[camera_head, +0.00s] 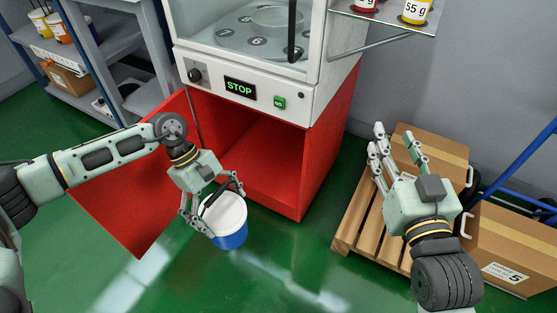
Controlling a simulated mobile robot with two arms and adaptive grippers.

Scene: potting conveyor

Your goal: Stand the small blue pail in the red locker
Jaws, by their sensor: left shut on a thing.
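The small blue pail (230,238) with a white upper part is in my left gripper (216,214). The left fingers close around its rim, and the pail looks upright in front of the red locker. The red locker (309,173) is the lower part of the white machine. Its door (130,215) stands open to the left, and its inside looks empty where I can see it. My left arm hides part of the door. My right gripper (396,133) is open and empty, over the pallet at the right.
A wooden pallet (347,222) with cardboard boxes (515,240) stands right of the locker. The white machine (310,85) with a STOP display is above the locker. A shelf (385,15) with small jars is at upper right. Grey racks are at upper left. Green floor in front is clear.

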